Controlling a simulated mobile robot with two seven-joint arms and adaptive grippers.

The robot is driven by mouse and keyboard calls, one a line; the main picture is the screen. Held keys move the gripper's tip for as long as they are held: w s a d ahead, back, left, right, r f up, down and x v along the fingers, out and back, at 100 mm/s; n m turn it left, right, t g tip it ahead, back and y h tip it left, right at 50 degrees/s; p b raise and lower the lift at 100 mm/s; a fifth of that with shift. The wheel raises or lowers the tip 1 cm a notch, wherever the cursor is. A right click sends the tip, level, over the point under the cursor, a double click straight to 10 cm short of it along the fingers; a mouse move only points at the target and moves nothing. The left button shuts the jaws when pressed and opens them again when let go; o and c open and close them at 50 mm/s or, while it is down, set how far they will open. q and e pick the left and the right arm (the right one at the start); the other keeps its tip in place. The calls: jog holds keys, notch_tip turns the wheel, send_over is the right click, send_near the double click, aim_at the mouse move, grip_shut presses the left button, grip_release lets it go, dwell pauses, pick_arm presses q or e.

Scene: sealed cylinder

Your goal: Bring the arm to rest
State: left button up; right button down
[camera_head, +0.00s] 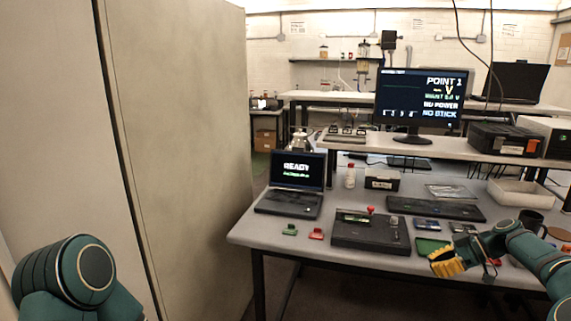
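My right arm comes in from the lower right, over the front right of the grey workbench (268,231). Its gripper (445,263), with yellow fingers, points left and is near the bench's front edge, close to a green board (428,246). The fingers look close together, but their gap is too small to make out, and I see no object clearly held. Of my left arm, only a dark green rounded part shows at the lower left; its gripper is out of view.
A black control box (368,234) with a red knob lies left of my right gripper. Behind are a laptop (290,184) reading "READY", a keyboard (437,208) and a monitor (420,98). A mug (530,219) stands at right. A tall cabinet (190,150) bounds the left.

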jog(key=s+a+f+m+g+h, duration=0.3)
jog(key=a+f+m, duration=0.5)
jog(key=a+f, duration=1.2)
jog(key=s+a+f+m+h, duration=0.1)
jog(key=s+a+f+m, duration=0.1)
jog(key=s, duration=0.7)
jog(key=s+a+f+m+t+h, duration=0.1)
jog(key=s+a+m, duration=0.2)
jog(key=s, duration=0.6)
jog(key=s+a+f+m+h, duration=0.1)
jog(key=s+a+f+m, duration=0.1)
jog(key=s+a, duration=0.3)
jog(key=s, duration=0.4)
jog(key=shift+a+f+t+h, duration=0.25)
jog(key=shift+f+t+h, duration=0.05)
jog(key=shift+f, duration=0.05)
